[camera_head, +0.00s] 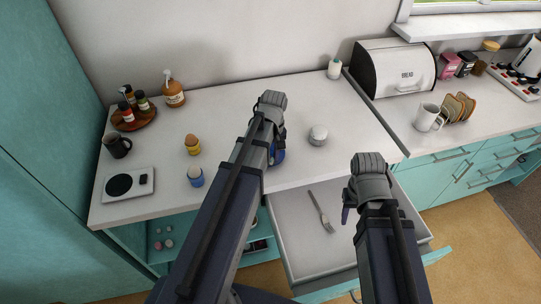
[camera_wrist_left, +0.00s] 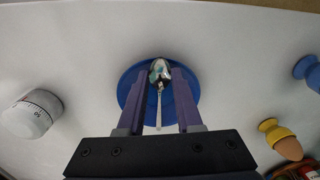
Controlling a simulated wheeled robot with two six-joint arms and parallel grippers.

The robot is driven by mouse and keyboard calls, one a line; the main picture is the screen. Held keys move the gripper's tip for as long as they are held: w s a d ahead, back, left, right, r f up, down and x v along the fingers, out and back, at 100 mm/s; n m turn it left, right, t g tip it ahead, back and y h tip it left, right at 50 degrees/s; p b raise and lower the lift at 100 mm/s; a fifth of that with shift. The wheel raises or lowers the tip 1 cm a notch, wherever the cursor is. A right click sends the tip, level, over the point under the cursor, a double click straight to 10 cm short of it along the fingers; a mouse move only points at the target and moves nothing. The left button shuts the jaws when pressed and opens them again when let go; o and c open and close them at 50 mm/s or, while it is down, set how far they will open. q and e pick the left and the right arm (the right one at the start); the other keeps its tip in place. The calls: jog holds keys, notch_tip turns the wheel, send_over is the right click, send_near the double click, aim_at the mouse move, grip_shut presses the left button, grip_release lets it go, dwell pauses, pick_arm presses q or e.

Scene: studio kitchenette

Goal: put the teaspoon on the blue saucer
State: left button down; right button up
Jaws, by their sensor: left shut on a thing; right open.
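The blue saucer (camera_head: 279,157) lies on the counter, mostly hidden behind my left arm in the head view. In the left wrist view the saucer (camera_wrist_left: 128,88) is seen from above. The silver teaspoon (camera_wrist_left: 159,88) is between the fingers of my left gripper (camera_wrist_left: 158,78), which is shut on it over the saucer. I cannot tell whether the teaspoon touches the saucer. In the head view my left gripper (camera_head: 275,140) is at the saucer, its fingertips hidden. My right gripper (camera_head: 347,213) is open and empty above the open drawer.
A fork (camera_head: 322,212) lies in the open drawer (camera_head: 290,235). A white round container (camera_head: 318,135) stands right of the saucer. A yellow egg cup (camera_head: 193,149) and a blue egg cup (camera_head: 196,180) stand to the left.

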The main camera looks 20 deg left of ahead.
pick_arm(q)
jog(key=c, duration=0.6)
grip_release()
jog(key=shift+f, duration=0.1)
notch_tip(320, 180, up, 13)
jog(key=p, duration=1.3)
jog(key=s+d+m, duration=0.4)
jog(key=d, duration=0.2)
jog(key=s+d+m, duration=0.4)
jog(key=d, duration=0.2)
jog(key=s+d+m+y, duration=0.1)
jog(key=s+d+m, duration=0.3)
jog(key=d, duration=0.2)
jog(key=shift+s+d+m, duration=0.1)
jog(key=shift+s+m, duration=0.1)
jog(key=shift+m, duration=0.1)
